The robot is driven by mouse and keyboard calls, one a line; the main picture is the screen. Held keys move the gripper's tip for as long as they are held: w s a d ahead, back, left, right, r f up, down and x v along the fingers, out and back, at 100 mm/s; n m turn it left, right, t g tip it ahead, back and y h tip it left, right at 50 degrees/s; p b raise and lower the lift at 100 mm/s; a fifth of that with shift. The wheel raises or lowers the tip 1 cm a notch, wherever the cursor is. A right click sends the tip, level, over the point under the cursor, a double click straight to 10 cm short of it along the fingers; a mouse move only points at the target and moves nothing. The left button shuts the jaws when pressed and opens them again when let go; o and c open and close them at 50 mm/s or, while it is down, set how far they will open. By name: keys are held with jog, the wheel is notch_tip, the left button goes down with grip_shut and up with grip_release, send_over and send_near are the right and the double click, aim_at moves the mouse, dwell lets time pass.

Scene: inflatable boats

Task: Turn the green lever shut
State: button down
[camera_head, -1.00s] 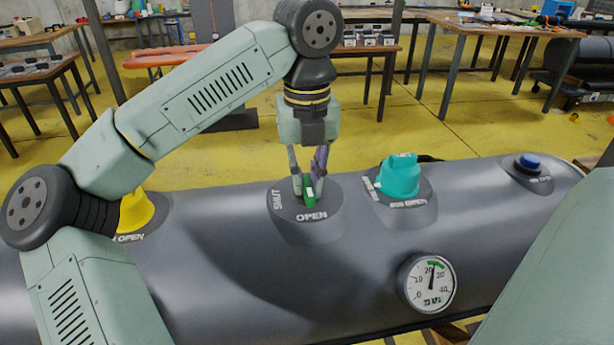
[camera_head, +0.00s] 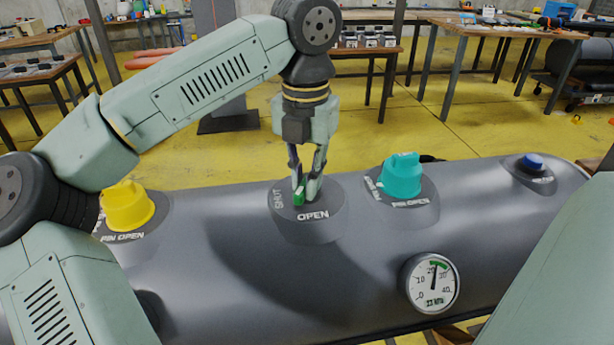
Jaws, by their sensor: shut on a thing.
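The green lever (camera_head: 299,196) stands on a round dark plate (camera_head: 325,228) on top of the grey tube. The plate carries the words SHUT at its left and OPEN at its front. My gripper (camera_head: 306,190) points down from above and is shut on the lever, with a finger on each side. The lever's end shows between the fingers, towards the front left, between the two words. The rest of the lever is hidden by the fingers.
A yellow valve cap (camera_head: 127,207) sits on the tube (camera_head: 240,280) to the left, close to my arm. A teal valve cap (camera_head: 401,177) is to the right, with a blue button (camera_head: 531,161) farther right. A pressure gauge (camera_head: 431,284) is on the tube's front.

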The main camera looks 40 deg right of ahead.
jog(key=m, duration=0.5)
jog(key=shift+w, duration=0.25)
jog(key=m+p, duration=0.1)
jog(key=m, duration=0.5)
jog(key=shift+w, duration=0.15)
jog(key=shift+m, duration=0.4)
jog(key=c, duration=1.6)
grip_release()
notch_tip(320, 180, up, 12)
